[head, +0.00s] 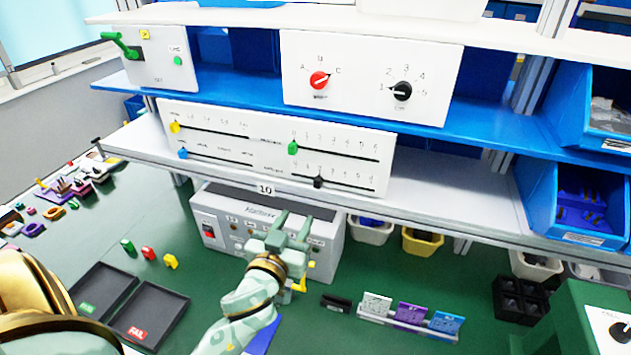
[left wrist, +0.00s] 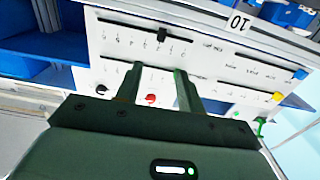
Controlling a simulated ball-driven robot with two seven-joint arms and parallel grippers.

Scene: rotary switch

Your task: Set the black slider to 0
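The black slider (head: 318,182) sits on the lower right track of a white slider panel (head: 240,125), a little in from the left end of its number scale, near the 2. In the left wrist view the black slider (left wrist: 162,34) shows upside down, beyond the fingertips. My left gripper (head: 294,222) is open and empty, just below the panel and in front of the grey control box. In the left wrist view its two fingers (left wrist: 154,75) stand apart, with nothing between them. My right gripper is not in view.
The green slider (head: 293,148) is on the track above, at its left end. Yellow (head: 175,127) and blue (head: 183,153) sliders are on the panel's left. A shelf edge with a "10" label (head: 265,189) runs below. The control box (head: 215,232) stands underneath.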

